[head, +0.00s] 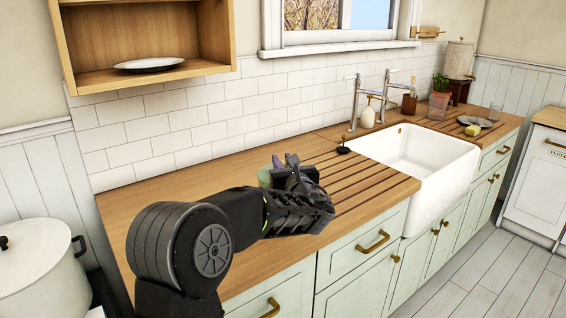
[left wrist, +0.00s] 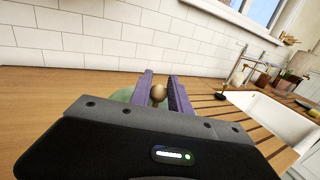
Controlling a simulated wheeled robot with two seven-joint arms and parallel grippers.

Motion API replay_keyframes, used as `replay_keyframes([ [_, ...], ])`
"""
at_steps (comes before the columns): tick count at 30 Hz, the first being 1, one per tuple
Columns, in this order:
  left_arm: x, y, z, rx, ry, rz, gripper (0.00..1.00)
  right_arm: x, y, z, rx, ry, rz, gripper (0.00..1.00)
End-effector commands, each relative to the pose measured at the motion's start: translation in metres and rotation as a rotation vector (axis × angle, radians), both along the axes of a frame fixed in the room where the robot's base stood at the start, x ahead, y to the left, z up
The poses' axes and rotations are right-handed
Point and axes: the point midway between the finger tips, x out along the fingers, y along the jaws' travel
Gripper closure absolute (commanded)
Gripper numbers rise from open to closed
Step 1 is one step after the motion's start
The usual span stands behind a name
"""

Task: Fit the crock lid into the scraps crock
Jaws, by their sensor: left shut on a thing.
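My left gripper (head: 290,162) is over the wooden counter, left of the drainer grooves. In the left wrist view its two purple fingers are shut on the round tan knob (left wrist: 158,92) of the crock lid. A pale green rounded piece (head: 265,177) shows just behind and left of the gripper in the head view, and also beside the fingers in the left wrist view (left wrist: 121,95). The gripper hides most of it. I cannot tell how much of the green is lid and how much is crock, or whether the lid is seated. My right gripper is not in view.
The wooden counter (head: 165,205) is clear left of the gripper. A white sink (head: 420,160) lies to the right, with a small black plug (head: 343,149) near its left edge. The tiled wall stands behind. A white pot (head: 38,265) is at lower left.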

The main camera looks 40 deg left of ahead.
Motion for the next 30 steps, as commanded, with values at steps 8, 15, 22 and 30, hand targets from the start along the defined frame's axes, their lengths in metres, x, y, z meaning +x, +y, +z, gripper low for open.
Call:
replay_keyframes([
  [8, 0.0, 0.0, 0.0005, 0.001, -0.001, 0.0, 0.64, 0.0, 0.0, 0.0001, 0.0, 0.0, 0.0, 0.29],
  [15, 0.0, 0.0, 0.0001, 0.0, 0.0, 0.0, 0.52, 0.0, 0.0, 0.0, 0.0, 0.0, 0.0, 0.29],
  [22, 0.0, 0.0, -0.0008, 0.0, 0.001, 0.0, 0.41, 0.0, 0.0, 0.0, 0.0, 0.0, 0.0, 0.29],
  [30, 0.0, 0.0, -0.0003, 0.0, 0.0, 0.0, 0.27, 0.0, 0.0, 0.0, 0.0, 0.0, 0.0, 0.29],
])
